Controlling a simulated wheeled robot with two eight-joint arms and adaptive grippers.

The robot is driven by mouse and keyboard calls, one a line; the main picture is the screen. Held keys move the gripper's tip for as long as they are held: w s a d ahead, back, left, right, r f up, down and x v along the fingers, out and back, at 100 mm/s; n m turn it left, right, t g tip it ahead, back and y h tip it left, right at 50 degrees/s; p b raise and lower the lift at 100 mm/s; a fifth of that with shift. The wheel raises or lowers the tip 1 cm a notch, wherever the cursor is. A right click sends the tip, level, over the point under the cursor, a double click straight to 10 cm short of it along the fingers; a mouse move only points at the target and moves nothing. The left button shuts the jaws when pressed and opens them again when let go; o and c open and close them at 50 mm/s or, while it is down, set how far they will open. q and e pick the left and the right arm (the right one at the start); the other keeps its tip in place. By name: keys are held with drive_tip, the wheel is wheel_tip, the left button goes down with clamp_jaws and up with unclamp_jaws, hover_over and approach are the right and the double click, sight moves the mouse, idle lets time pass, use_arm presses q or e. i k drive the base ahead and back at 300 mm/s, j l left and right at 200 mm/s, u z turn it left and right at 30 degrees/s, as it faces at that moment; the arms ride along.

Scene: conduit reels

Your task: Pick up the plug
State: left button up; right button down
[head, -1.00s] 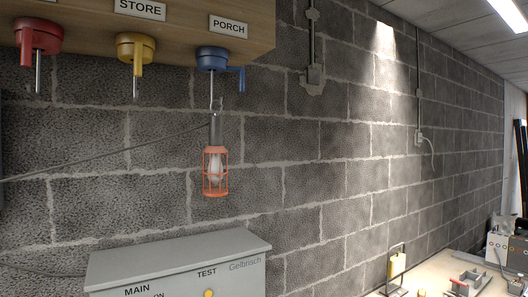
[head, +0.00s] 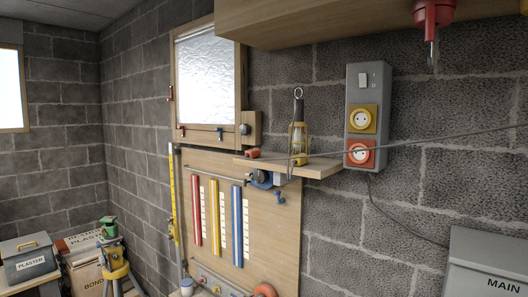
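A small red-orange piece (head: 253,153), which looks like the plug, lies at the left end of a wooden shelf (head: 322,167). A grey cable (head: 420,139) crosses from the right edge towards it and passes in front of the shelf; I cannot tell for sure that it joins the plug. A grey socket box (head: 369,92) on the wall right of the shelf has a switch, a yellow socket (head: 363,119) and a red-orange socket (head: 360,154). Neither of my grippers is in view.
A yellow caged lamp (head: 298,137) with a hook stands at the shelf. Below is a wooden board (head: 262,232) with red, yellow and blue tubes. A red reel (head: 433,15) hangs at upper right, above a grey MAIN box (head: 487,262). Cases and a tripod tool stand at lower left.

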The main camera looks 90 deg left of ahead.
sight(253, 153)
drive_tip(key=u, duration=3)
drive_tip(key=i+j+u, duration=0.1)
